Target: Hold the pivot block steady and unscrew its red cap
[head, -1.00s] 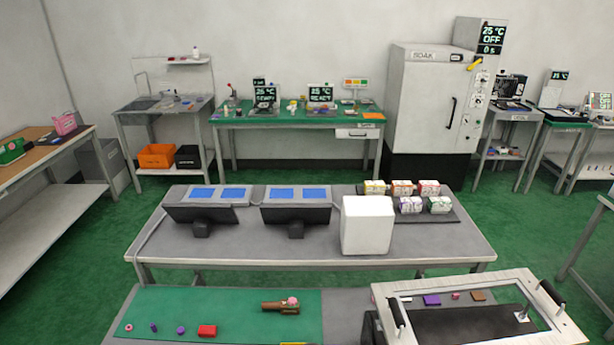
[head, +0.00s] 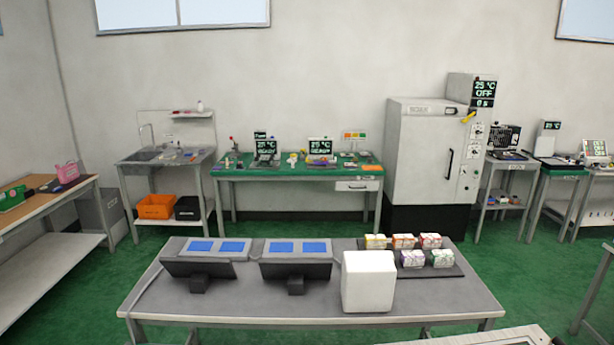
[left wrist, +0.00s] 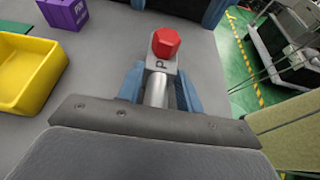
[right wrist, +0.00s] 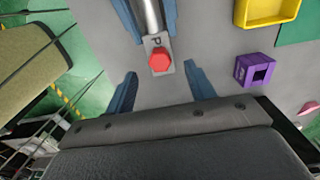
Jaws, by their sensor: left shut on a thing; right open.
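The pivot block is a grey piece marked "P" (left wrist: 160,66) with a silver cylindrical shaft and a red faceted cap (left wrist: 165,42) on its end. In the left wrist view my left gripper (left wrist: 157,84) is shut on the shaft, one blue finger on each side. In the right wrist view the red cap (right wrist: 160,60) sits in front of my right gripper (right wrist: 160,76). That gripper is open, with gaps between both fingers and the cap. The block's label (right wrist: 157,41) and the left fingers also show there. The head view shows neither gripper nor the block.
A yellow bin (left wrist: 28,75) and a purple block (left wrist: 65,12) lie to the left in the left wrist view, on a grey surface. They show at the upper right in the right wrist view. A bench with monitors and a white box (head: 368,281) stands ahead.

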